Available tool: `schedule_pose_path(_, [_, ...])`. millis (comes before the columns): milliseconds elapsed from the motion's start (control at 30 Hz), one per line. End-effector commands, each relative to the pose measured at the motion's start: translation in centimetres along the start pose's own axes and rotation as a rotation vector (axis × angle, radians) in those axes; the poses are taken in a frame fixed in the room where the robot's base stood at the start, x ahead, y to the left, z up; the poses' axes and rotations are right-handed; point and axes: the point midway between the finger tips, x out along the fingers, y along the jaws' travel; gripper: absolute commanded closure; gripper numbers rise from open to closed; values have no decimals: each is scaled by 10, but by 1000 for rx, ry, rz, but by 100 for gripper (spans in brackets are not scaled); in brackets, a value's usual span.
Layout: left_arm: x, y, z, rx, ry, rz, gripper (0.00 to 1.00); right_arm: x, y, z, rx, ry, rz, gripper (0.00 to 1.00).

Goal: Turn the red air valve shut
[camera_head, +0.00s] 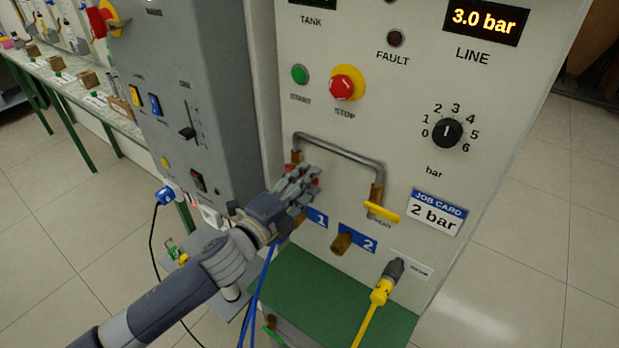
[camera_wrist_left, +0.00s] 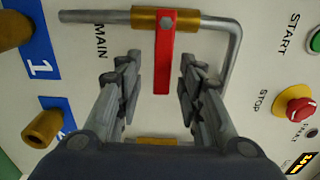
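The red air valve's handle (camera_wrist_left: 163,58) is a flat red bar on a brass valve body (camera_wrist_left: 152,19), beside the label MAIN. In the left wrist view it lies crosswise to the grey pipe (camera_wrist_left: 90,16). My left gripper (camera_wrist_left: 160,75) is open, with one finger on each side of the red handle and a visible gap on both sides. In the head view my left gripper (camera_head: 307,176) is at the panel and hides most of the valve; only small red parts show. My right gripper is not in view.
A yellow-handled valve (camera_head: 381,211) sits on the pipe's other leg. Brass port 2 (camera_head: 342,242) and a plugged yellow hose (camera_head: 381,291) stick out below. The red stop button (camera_head: 343,87) is above. The line display (camera_head: 485,20) reads 3.0 bar; the job card (camera_head: 437,211) says 2 bar.

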Motion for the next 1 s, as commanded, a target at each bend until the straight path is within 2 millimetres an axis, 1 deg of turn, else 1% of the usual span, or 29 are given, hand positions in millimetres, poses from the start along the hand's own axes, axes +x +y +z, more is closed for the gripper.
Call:
schedule_pose_path(33, [-10,2,0,0,0,3,65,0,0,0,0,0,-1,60])
schedule_pose_path(200, [-48,1,0,1,1,3,65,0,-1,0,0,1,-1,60])
schedule_pose_path(300, [-66,1,0,2,1,3,65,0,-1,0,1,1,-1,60])
schedule_pose_path(400, [-81,1,0,1,1,3,65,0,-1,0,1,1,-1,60])
schedule_pose_path(500, [-91,0,0,1,1,0,65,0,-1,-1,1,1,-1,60])
schedule_pose_path(633, [-98,0,0,2,1,0,65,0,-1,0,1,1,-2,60])
schedule_pose_path(1000, [-101,0,0,2,1,-1,65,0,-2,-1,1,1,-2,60])
